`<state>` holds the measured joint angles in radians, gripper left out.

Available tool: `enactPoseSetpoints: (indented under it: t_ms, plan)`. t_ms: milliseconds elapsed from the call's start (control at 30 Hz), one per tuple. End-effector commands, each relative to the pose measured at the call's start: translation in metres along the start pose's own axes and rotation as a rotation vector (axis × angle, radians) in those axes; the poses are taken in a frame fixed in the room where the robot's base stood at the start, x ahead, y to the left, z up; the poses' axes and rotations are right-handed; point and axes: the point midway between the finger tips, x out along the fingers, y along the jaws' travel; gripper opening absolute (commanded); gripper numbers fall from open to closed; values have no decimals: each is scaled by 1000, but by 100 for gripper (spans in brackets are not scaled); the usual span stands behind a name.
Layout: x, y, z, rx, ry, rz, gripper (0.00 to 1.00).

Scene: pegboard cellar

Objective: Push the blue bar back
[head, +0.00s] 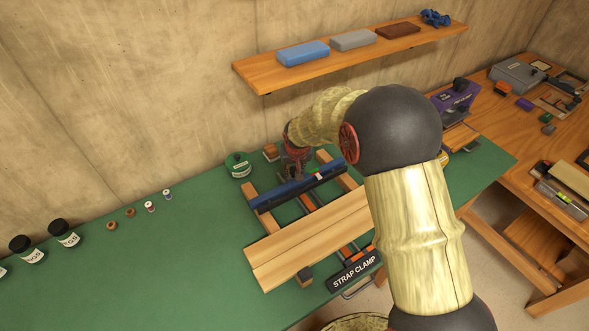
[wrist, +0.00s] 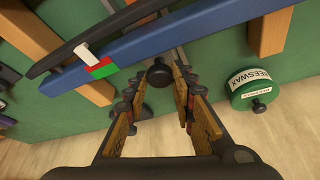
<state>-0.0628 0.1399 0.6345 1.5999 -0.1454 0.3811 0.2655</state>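The blue bar (head: 300,187) lies across two wooden rails of the strap clamp on the green bench. In the wrist view the blue bar (wrist: 190,40) runs diagonally across the top, with a black bar beside it and a white pointer (wrist: 84,53) by a red and green mark (wrist: 101,67). My gripper (wrist: 160,72) is open at the bar's wall side. A dark round knob (wrist: 158,76) shows between its fingertips; I cannot tell whether they touch it. In the head view my gripper (head: 297,172) is partly hidden by its own wrist.
Wooden boards (head: 310,235) lie in front of the bar, above the strap clamp label (head: 354,270). A green beeswax tin (head: 238,165) stands left of my gripper; it also shows in the wrist view (wrist: 258,90). A wall shelf (head: 350,54) hangs above.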

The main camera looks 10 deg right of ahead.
Motion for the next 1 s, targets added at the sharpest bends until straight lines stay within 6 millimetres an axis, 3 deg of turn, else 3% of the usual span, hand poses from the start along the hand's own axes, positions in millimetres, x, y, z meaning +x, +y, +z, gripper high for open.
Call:
enactPoseSetpoints:
  t_ms: [300, 667, 1000]
  plan:
    - [0, 0, 0, 0, 0, 0, 42]
    - [-5, 0, 0, 1, 1, 0, 42]
    - [-66, 0, -1, -1, 3, 0, 42]
